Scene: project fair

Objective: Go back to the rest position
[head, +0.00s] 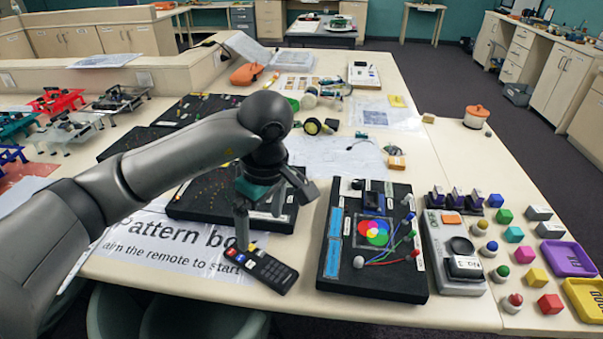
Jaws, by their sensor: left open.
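My left arm comes in from the left, and its gripper (262,212) is open, pointing down over the front of the table. Its fingers are apart, one just above the far end of a black remote (272,274) and the other up to the right. I cannot tell whether the lower fingertip touches the remote. The remote lies on a white sign (170,242) reading "Pattern bo…". A black pattern board (190,207) lies behind the gripper, partly hidden by it. My right gripper does not show.
A black board with coloured discs (340,284) lies right of the remote. Further right are a grey device (437,262), several coloured blocks, and purple (566,259) and yellow (586,297) trays. Papers and small parts cover the table behind. Dark floor (480,95) lies beyond.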

